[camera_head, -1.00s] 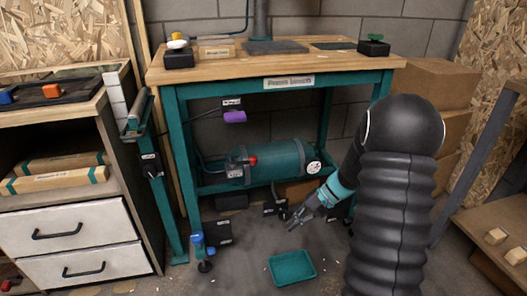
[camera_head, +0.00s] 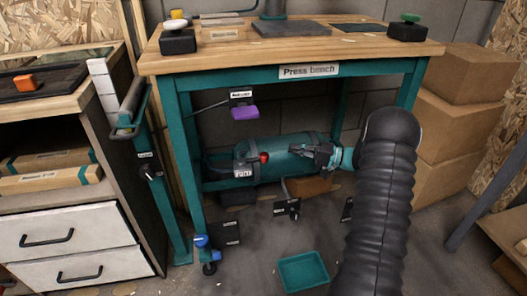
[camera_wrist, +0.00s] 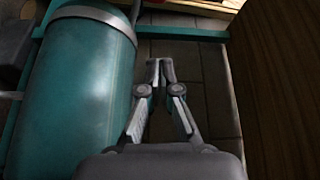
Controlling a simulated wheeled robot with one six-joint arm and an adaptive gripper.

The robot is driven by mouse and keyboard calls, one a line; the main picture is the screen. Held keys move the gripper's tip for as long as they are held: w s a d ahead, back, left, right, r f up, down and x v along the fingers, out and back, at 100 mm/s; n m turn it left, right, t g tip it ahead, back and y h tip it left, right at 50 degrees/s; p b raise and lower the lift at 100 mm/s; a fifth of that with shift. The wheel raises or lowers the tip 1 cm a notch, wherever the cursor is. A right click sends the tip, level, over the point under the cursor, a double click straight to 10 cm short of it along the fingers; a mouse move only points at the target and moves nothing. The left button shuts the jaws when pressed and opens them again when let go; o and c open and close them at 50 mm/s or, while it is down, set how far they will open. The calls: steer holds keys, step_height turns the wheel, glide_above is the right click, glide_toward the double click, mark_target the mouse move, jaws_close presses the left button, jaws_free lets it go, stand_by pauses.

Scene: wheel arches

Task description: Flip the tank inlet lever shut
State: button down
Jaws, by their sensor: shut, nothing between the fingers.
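The teal tank (camera_head: 282,150) lies on its side on the lower rail of the press bench. A red knob (camera_head: 264,157) sits near its left end above a small label. A small black plate (camera_head: 282,208) with a label stands below the tank, with a grey lever-like part (camera_head: 285,187) rising at it. I cannot read the label or tell which part is the tank inlet lever. In the wrist view my gripper (camera_wrist: 160,66) is shut and empty, beside the tank (camera_wrist: 82,95).
The press bench (camera_head: 228,64) stands above the tank. A purple handle (camera_head: 244,113) hangs under its top. A blue knob (camera_head: 201,241) is at the left leg, and a teal tray (camera_head: 303,271) lies on the floor. Cardboard boxes (camera_head: 452,120) are stacked at the right.

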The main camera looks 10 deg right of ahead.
mark_target(253, 159)
steer(key=shift+d, duration=0.25)
steer(key=shift+a, duration=0.1)
steer(key=x, duration=1)
steer(key=shift+a, duration=0.15)
steer(key=shift+s+a+f, duration=0.1)
steer(key=shift+s, duration=0.9)
steer(key=shift+s+a+f, duration=0.1)
steer(key=shift+s+f, duration=0.05)
steer(key=shift+s, duration=0.85)
